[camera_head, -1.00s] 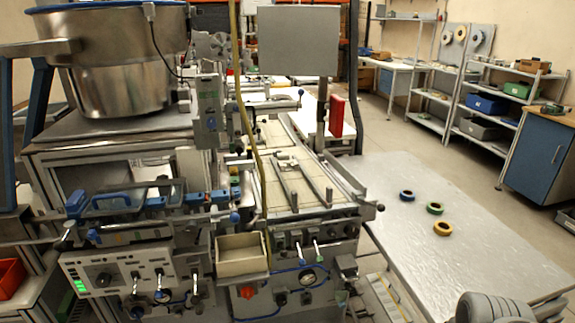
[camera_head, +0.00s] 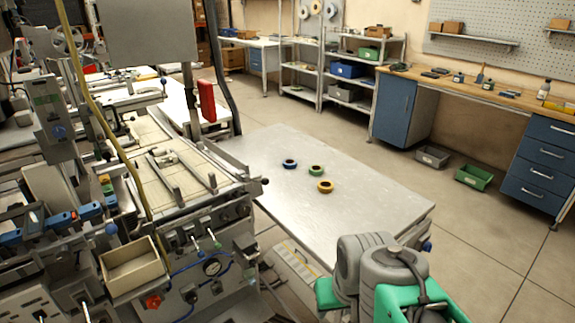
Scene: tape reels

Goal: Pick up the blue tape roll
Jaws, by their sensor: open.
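The blue tape roll (camera_head: 290,164) lies flat on the grey metal table (camera_head: 380,199). It is the leftmost of three small rolls. A green tape roll (camera_head: 316,170) lies just right of it, and a yellow tape roll (camera_head: 325,187) lies nearer and to the right. All three are apart from each other. Grey and green links of my arm show at the bottom right, beyond the table's near edge and away from the rolls. My gripper's fingers do not show.
A machine with a beige bin (camera_head: 132,268) and a control panel fills the left, close to the table's left edge. The table around the rolls is clear. A blue cabinet (camera_head: 397,108) and shelves stand behind. Grey and green crates (camera_head: 474,176) sit on the floor at right.

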